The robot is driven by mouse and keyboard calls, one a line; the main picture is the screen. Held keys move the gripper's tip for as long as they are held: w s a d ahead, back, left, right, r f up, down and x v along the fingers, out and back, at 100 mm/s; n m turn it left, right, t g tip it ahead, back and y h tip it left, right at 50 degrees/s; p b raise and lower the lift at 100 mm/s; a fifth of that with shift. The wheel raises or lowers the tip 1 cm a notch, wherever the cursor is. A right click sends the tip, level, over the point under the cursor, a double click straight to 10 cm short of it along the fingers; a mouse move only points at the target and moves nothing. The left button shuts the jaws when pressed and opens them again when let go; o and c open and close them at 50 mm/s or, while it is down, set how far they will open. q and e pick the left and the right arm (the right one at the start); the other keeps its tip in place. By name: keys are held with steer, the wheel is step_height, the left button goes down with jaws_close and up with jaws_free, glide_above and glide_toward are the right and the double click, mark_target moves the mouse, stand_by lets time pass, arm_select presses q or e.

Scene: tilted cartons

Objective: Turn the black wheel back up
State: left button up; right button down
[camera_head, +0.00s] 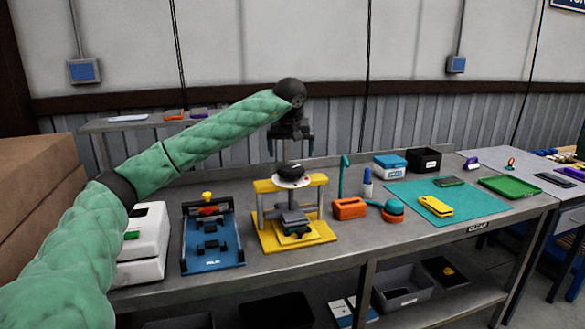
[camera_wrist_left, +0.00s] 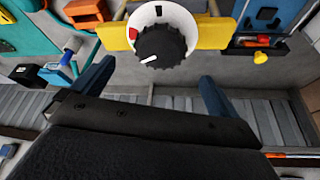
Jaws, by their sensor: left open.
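The black wheel (camera_head: 291,171) sits on a white dial on top of a yellow press-like stand (camera_head: 265,186). In the left wrist view the wheel (camera_wrist_left: 160,46) is ridged and has a white pointer line toward the picture's lower left. The white dial (camera_wrist_left: 180,18) shows a red mark at its left and small dark marks at its top. My left gripper (camera_head: 290,153) is open and empty above the wheel, its fingers pointing down. In the left wrist view its blue fingertips (camera_wrist_left: 154,78) are apart, with the wheel beyond them. My right gripper is out of view.
A blue fixture (camera_head: 212,240) stands left of the stand, beside a white machine (camera_head: 145,245). An orange block (camera_head: 349,208) and a teal-orange round tool (camera_head: 392,210) lie to its right. A teal mat (camera_head: 470,213) holds a yellow device (camera_head: 436,206).

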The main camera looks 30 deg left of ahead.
mark_target(291, 168)
arm_select(q)
steer(key=p+x, duration=0.1)
steer(key=x, duration=0.5)
steer(key=shift+p, duration=0.3)
steer(key=shift+x, duration=0.85)
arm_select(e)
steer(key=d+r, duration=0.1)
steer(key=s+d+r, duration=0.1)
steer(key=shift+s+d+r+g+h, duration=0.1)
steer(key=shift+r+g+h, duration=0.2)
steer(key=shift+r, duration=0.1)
arm_select(q)
steer(key=c, duration=1)
